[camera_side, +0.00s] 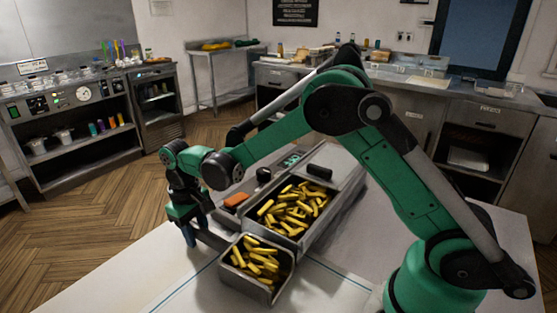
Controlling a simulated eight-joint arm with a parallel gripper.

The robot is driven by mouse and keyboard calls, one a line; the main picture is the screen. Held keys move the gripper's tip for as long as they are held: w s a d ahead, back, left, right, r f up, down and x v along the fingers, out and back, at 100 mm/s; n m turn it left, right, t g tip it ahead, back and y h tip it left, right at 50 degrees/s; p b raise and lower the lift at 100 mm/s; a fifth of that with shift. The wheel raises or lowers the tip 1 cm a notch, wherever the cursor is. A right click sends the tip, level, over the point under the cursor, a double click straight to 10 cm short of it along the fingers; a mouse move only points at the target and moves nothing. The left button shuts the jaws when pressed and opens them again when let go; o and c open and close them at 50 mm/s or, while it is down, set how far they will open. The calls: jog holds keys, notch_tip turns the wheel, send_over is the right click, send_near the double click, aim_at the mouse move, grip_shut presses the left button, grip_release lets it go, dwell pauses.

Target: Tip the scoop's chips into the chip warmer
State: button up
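A metal scoop (252,285) full of yellow chips (258,258) is at the front, its open side facing up and its chips inside. It sits low at the front end of a long metal bin, which looks like the chip warmer (318,237) and holds more chips (294,208). I cannot tell whether scoop and bin touch. My gripper (199,236) is at the scoop's left, pointing down, where a grey bar (218,240) runs towards the scoop. Its fingers are small and dark, so its grip on the bar is unclear.
An orange block (236,200) and dark fittings are on the warmer's left side. The white table (340,290) is clear in front and left of the scoop. Counters (405,98) and shelves (85,150) stand farther back.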

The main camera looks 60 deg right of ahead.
grip_shut()
jog(key=shift+r, duration=2.5)
jog(key=s+d+r, duration=0.2)
jog(key=s+r, duration=0.1)
jog(key=r, duration=0.2)
jog(key=s+d+r+m, duration=0.1)
jog(key=s+d+r, duration=0.1)
jog(key=r, duration=0.4)
jog(key=shift+s+d, duration=0.4)
jog(key=shift+d, duration=0.35)
